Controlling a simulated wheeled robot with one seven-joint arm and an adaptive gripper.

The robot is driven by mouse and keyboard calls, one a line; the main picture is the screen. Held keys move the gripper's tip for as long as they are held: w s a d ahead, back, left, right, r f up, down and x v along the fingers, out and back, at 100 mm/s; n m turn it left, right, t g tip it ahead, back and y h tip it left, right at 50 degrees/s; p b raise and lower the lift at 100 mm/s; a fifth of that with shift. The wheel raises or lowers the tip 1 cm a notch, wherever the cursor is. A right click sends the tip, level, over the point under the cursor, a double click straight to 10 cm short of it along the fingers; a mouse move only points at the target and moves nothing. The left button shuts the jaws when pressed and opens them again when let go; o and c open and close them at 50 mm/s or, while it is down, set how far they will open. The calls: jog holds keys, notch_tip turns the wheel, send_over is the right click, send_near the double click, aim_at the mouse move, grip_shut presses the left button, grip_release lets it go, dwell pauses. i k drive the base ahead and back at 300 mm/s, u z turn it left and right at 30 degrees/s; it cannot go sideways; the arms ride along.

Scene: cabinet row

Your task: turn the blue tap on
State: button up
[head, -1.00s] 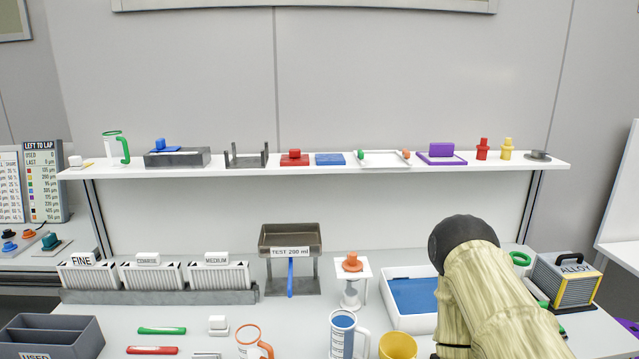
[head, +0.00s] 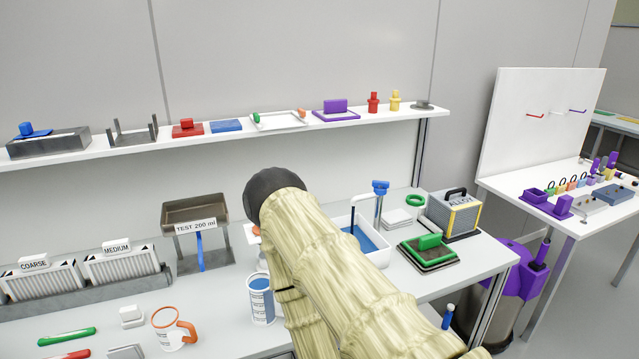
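A blue tap handle (head: 380,187) tops a grey post at the back of the bench, just right of my arm. A thin white spout (head: 366,197) beside it bends down over a white basin (head: 378,257) with a blue inside. My arm, in a beige sleeve with a dark rounded end, crosses the middle and covers the left part of the basin. The arm appears in front of the tap and to its left, with no visible contact. My gripper's fingers cannot be seen. Whether water runs is not clear.
Right of the tap are white sheets (head: 397,218), a green ring (head: 415,200), a yellow-grey box (head: 453,213) and a green-handled block (head: 429,250). A shelf (head: 300,125) runs above; a separate table (head: 560,218) stands right.

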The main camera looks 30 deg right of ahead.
aim_at(379, 185)
jog(key=u, duration=1.4)
jog(key=k, duration=1.35)
jog(key=z, duration=1.85)
jog(key=i, duration=0.4)
jog(key=u, duration=0.1)
